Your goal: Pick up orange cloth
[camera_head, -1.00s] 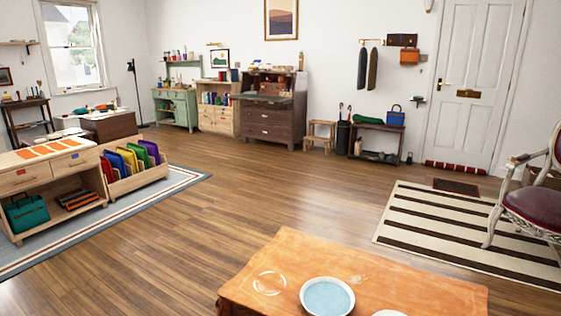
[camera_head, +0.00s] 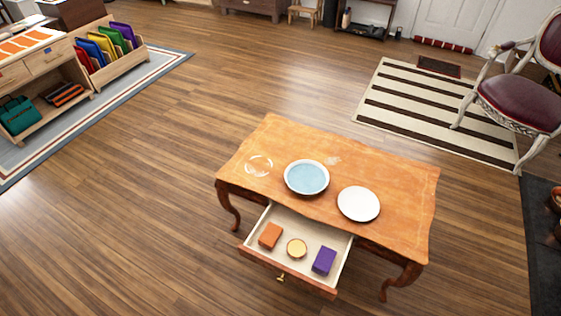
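A small orange folded block (camera_head: 270,235), which looks like the orange cloth, lies at the left end of an open drawer (camera_head: 331,277). The drawer sticks out of the front of an orange-brown wooden table (camera_head: 397,189). A round yellowish tin or disc (camera_head: 297,249) lies in the middle of the drawer, and a purple folded block (camera_head: 324,260) lies at its right end. Nothing covers the orange piece from above. Neither of my grippers shows in the head view.
On the table top stand a blue-centred bowl or plate (camera_head: 307,177) and a white plate (camera_head: 358,204). A carved chair (camera_head: 519,100) stands at the right beyond a striped rug (camera_head: 437,111). Wood floor (camera_head: 120,235) is clear left of the table.

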